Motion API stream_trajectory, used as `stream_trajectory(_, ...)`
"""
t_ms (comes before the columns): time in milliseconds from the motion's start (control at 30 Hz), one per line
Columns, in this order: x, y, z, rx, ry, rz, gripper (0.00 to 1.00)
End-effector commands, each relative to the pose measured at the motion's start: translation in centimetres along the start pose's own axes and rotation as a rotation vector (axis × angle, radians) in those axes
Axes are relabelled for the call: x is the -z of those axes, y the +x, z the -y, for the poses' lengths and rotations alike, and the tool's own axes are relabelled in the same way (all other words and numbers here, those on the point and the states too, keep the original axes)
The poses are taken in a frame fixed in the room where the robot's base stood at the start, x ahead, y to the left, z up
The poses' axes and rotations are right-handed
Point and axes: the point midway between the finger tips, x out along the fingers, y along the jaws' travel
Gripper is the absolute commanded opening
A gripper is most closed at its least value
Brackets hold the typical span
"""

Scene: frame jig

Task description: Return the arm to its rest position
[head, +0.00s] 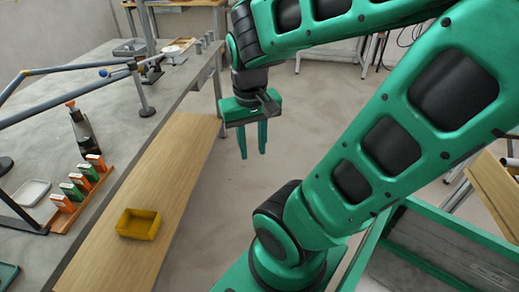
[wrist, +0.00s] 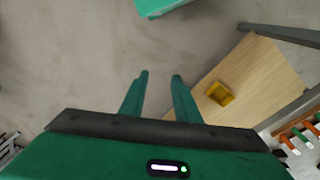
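My green gripper (head: 254,153) hangs in the air with its fingers pointing down, just right of the wooden board's edge and over the bare floor in the head view. In the wrist view my gripper (wrist: 159,76) shows two fingers apart with nothing between them. My green arm arches across the right half of the head view. A yellow open bin (head: 138,224) sits on the wooden board (head: 165,180); the bin also shows in the wrist view (wrist: 219,94), to the right of the fingers.
A grey workbench (head: 110,150) runs along the left. It bears blue-grey frame bars (head: 68,112), a dark bottle (head: 82,130), a rack of orange and green blocks (head: 85,184) and a white tray (head: 32,191). Floor (head: 300,120) beyond the gripper is clear.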

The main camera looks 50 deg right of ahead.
Motion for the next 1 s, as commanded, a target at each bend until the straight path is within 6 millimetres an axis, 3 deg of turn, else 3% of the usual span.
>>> stream_trajectory(100, -2.1, -0.7, -1.4, 0.038, 0.021, 0.053, 0.29)
stream_trajectory(233, -3.3, -1.1, -1.7, 0.058, 0.021, 0.082, 0.29)
stream_trajectory(1000, -3.4, -1.1, -1.7, 0.059, 0.021, 0.086, 0.29)
